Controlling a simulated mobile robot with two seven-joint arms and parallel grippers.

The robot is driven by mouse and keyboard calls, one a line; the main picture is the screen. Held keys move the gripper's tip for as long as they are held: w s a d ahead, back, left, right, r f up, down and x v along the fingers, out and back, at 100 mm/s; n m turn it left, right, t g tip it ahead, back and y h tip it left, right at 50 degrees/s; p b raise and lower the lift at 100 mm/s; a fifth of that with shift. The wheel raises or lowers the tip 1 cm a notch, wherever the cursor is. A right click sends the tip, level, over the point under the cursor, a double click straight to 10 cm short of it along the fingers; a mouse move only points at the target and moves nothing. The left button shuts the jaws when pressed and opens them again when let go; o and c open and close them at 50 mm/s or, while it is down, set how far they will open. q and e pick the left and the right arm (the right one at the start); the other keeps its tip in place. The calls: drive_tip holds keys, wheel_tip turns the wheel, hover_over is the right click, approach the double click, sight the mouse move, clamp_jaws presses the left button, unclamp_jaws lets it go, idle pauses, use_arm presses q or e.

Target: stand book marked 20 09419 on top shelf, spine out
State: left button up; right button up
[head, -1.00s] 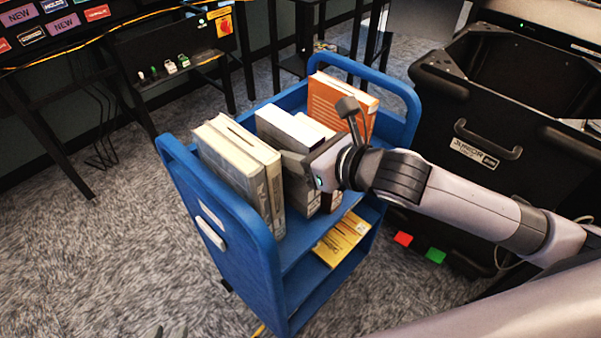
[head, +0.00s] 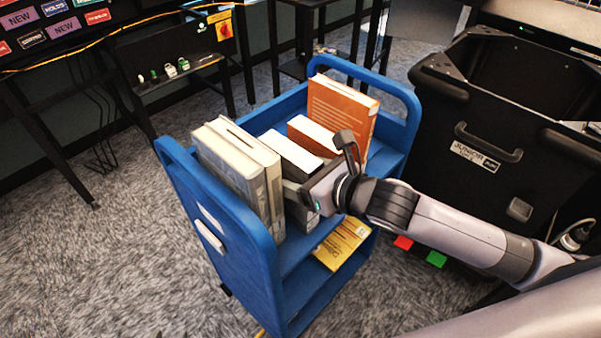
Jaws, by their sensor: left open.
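The blue book cart (head: 215,250) holds several upright books on its top shelf. Two thick grey-beige books (head: 235,165) stand at the near-left end. Beside them a white-edged book with a dark cover (head: 291,150) stands on the shelf. A book with white pages and an orange-red cover (head: 311,134) stands behind it, then a tall orange book (head: 342,106) near the far end. No number is readable, so I cannot tell which is 20 09419. My left gripper (head: 304,192) is open at the front side of the dark-covered book; its fingers are mostly hidden. My right gripper is out of view.
A yellow book (head: 342,243) lies on the lower shelf. A black bin (head: 490,130) with a handle stands close on the right. Red and green blocks (head: 419,250) lie under my forearm. Open carpet lies left of the cart.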

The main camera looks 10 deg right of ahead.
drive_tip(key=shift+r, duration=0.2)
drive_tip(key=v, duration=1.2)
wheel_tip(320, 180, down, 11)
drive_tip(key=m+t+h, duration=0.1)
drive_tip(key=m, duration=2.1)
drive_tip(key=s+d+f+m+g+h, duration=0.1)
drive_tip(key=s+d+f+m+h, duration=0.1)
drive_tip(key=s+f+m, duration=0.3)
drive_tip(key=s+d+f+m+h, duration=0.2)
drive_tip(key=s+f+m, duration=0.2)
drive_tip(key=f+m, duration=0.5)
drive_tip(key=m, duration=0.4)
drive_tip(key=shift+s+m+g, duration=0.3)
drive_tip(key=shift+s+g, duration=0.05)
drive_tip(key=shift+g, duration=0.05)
